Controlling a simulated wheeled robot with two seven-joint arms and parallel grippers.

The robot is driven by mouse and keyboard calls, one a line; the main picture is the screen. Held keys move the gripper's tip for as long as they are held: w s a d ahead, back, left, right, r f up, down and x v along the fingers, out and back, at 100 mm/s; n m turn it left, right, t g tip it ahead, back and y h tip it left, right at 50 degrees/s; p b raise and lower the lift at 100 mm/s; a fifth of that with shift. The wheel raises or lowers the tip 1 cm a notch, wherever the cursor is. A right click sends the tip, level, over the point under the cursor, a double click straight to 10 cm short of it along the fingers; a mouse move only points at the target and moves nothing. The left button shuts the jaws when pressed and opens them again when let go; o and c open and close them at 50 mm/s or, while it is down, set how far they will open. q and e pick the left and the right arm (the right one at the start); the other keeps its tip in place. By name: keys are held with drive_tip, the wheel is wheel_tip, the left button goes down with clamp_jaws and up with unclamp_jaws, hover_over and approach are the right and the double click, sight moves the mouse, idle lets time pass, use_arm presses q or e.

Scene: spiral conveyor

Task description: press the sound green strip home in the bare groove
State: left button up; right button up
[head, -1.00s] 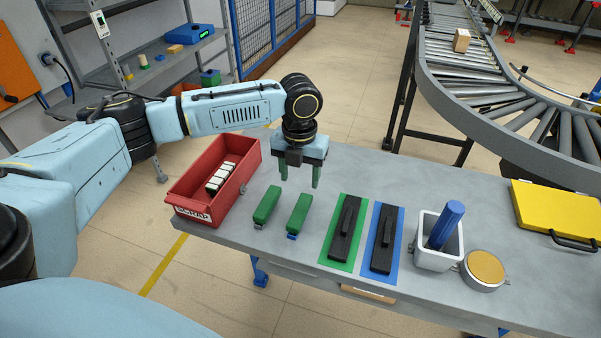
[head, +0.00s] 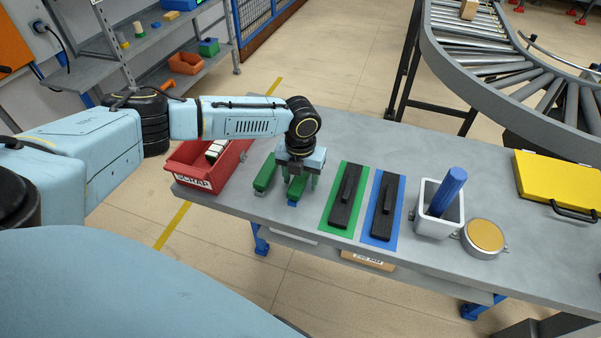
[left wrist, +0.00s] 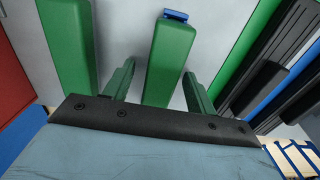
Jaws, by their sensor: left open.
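Two green strips lie side by side on the grey table in the head view. The left strip (head: 265,173) shows a grey end in the earlier picture; the right strip (head: 296,188) has a blue end piece. My left gripper (head: 300,180) is open over the right strip, pointing down. In the left wrist view its two green fingers (left wrist: 158,88) stand on either side of this strip (left wrist: 170,55), with gaps. Two black blocks lie to the right, one on a green mat (head: 330,226), one on a blue mat (head: 379,238). I cannot tell which groove is bare. My right gripper is out of view.
A red scrap bin (head: 200,178) holding pale pieces stands left of the strips. To the right are a white container (head: 437,226) with a blue cylinder (head: 446,190), a round tan-topped tin (head: 485,237) and a yellow case (head: 560,184). A roller conveyor curves behind.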

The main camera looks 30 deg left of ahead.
use_arm(q)
drive_tip(key=shift+c, duration=0.2)
drive_tip(key=c, duration=1)
drive_tip(key=o, duration=1)
drive_tip(key=shift+o, duration=0.2)
drive_tip(key=shift+r, duration=0.1)
wheel_tip(320, 180, up, 13)
drive_tip(key=p, duration=0.1)
drive_tip(key=shift+r, duration=0.15)
